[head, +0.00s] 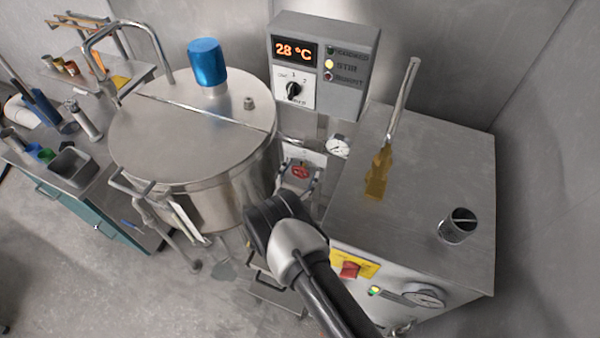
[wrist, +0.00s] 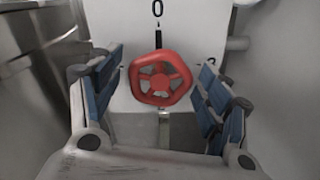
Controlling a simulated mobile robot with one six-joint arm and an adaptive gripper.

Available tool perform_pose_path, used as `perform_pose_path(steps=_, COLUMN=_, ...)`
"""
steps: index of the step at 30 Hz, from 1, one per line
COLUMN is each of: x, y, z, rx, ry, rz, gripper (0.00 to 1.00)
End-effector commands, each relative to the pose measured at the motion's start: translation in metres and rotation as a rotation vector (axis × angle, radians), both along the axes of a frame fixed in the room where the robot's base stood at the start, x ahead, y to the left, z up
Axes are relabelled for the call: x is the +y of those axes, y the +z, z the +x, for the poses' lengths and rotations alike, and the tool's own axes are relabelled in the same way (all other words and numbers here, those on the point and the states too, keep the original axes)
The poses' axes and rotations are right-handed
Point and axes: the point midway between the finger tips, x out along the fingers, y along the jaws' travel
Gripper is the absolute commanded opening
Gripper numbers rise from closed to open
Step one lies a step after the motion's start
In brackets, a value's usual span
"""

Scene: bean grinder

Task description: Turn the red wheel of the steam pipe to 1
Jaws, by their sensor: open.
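The red wheel (wrist: 160,78) sits in the middle of the wrist view, in front of a white plate (wrist: 125,70). A "0" is printed on the plate straight above the wheel, with a dark mark just below the digit. Another marking at the right is mostly hidden by a finger. My gripper (wrist: 158,85) is open, with one blue-padded finger on each side of the wheel and gaps between. In the head view the red wheel (head: 300,171) shows small between the gripper fingers (head: 299,175), between the kettle and the steel cabinet.
The large steel kettle (head: 190,140) stands left of my arm. A steel cabinet (head: 430,170) with a gold-coloured brush and a metal cup stands right. A control box (head: 325,65) reading 28 °C hangs behind. A round gauge (head: 338,146) is close right of the wheel.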

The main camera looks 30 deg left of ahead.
Motion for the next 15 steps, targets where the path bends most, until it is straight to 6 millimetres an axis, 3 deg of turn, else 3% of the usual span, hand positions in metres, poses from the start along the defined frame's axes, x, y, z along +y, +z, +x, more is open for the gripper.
perform_pose_path(steps=10, x=0.0006, y=0.0003, z=0.004, rx=0.0, ry=0.0, rz=0.0, gripper=0.7)
perform_pose_path(steps=15, x=0.0005, y=0.0003, z=0.0038, rx=0.0, ry=0.0, rz=0.0, gripper=0.59)
